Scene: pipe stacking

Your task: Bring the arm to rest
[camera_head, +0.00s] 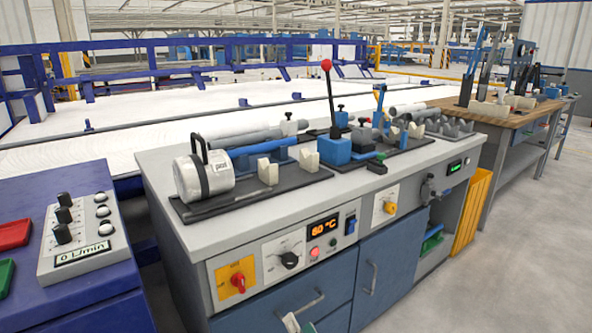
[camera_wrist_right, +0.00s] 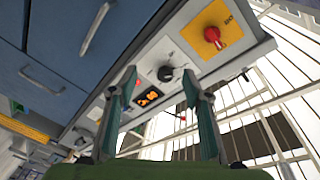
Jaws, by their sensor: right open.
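My right gripper (camera_head: 298,323) shows only as small tips at the bottom edge of the head view, in front of the blue cabinet drawers (camera_head: 283,305). In the right wrist view the right gripper (camera_wrist_right: 160,76) has its two green and grey fingers spread apart. Nothing is between them. Beyond the fingers is the workbench's control panel, seen tilted, with a red knob (camera_wrist_right: 212,36) on a yellow plate and an orange display (camera_wrist_right: 148,96). My left gripper is in neither view.
The grey workbench (camera_head: 160,165) carries a white cylinder (camera_head: 205,174), pipes and a red-knobbed lever (camera_head: 327,90). A blue control box (camera_head: 95,290) stands at left. A yellow bin (camera_head: 472,210) and a wooden-topped bench (camera_head: 510,120) stand at right. Open floor (camera_head: 535,260) lies at the lower right.

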